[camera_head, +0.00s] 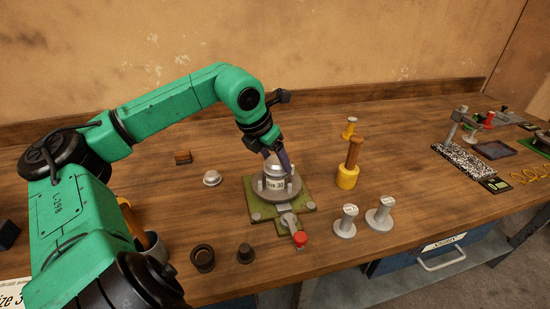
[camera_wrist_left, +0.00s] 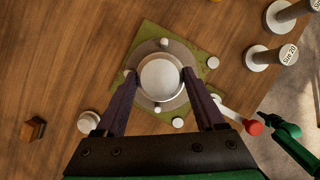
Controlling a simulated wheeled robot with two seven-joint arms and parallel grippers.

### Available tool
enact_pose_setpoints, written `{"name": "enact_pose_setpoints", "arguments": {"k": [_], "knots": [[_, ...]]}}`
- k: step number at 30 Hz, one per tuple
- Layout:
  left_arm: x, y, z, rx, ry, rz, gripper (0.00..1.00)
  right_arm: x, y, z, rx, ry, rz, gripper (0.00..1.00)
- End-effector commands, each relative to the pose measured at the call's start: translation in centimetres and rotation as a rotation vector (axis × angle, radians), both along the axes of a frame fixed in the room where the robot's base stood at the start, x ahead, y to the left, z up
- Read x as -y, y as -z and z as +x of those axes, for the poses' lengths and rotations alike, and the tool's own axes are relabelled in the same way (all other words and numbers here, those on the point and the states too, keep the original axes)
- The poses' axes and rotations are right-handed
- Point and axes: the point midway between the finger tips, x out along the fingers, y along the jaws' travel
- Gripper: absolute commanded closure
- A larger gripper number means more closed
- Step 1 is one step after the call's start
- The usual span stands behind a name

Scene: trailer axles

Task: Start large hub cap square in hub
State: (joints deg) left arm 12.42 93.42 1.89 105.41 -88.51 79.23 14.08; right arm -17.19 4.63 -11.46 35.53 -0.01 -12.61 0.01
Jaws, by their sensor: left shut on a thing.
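The large hub cap (camera_head: 274,169) is a round silver cap, seen from above in the left wrist view (camera_wrist_left: 161,79). My left gripper (camera_head: 277,161) comes down over it, with its dark fingers (camera_wrist_left: 161,82) on opposite sides, shut on the cap. The hub stands on a green plate (camera_head: 305,207). My right gripper is not in view.
A red-knobbed lever (camera_head: 300,239) sticks out from the plate's front. A smaller silver cap (camera_head: 212,178) and brown block (camera_head: 183,157) lie left. Two dark rings (camera_head: 203,258) (camera_head: 245,253) lie in front. Grey size posts (camera_head: 345,221) and a yellow-based tool (camera_head: 348,177) stand right.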

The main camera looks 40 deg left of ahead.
Motion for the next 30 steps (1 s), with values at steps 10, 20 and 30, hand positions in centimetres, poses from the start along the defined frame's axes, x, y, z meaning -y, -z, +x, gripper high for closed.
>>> {"name": "enact_pose_setpoints", "arguments": {"k": [10, 20, 30], "knots": [[0.0, 0.1, 0.0, -0.001, 0.000, 0.000, 0.00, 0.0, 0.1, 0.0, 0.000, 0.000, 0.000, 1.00], [-0.2, -4.2, -1.9, 0.006, -0.003, 0.004, 0.00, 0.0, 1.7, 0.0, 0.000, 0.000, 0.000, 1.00], [-0.3, -12.4, -5.6, 0.000, -0.002, 0.002, 0.00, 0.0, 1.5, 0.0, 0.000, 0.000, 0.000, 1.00]]}}
